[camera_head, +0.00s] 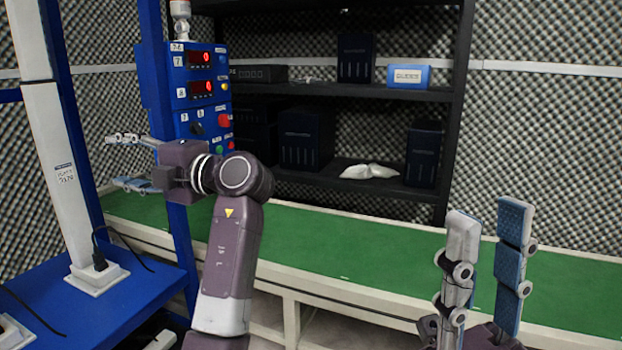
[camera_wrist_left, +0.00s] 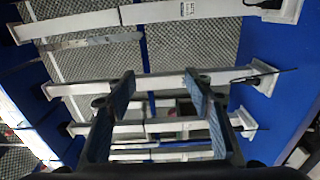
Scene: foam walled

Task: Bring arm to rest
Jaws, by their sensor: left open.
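My left gripper (camera_head: 122,161) is open in the head view, pointing left in front of the blue control panel's post. Its two fingers are apart with nothing between them. The left wrist view also shows its open, empty fingers (camera_wrist_left: 160,88), with posts and blue shelving beyond. My left arm (camera_head: 230,255) rises from the bottom and bends left at the top. My right gripper (camera_head: 488,222) stands at the lower right with its fingers pointing up. It is open and empty, in front of the green conveyor.
A blue control panel (camera_head: 203,100) with red displays and buttons stands close behind my left wrist. A blue bench (camera_head: 100,305) with white posts is at the left. A green conveyor (camera_head: 330,247) crosses behind my arms. A black shelf (camera_head: 400,95) holds dark boxes, a blue box and a white bag.

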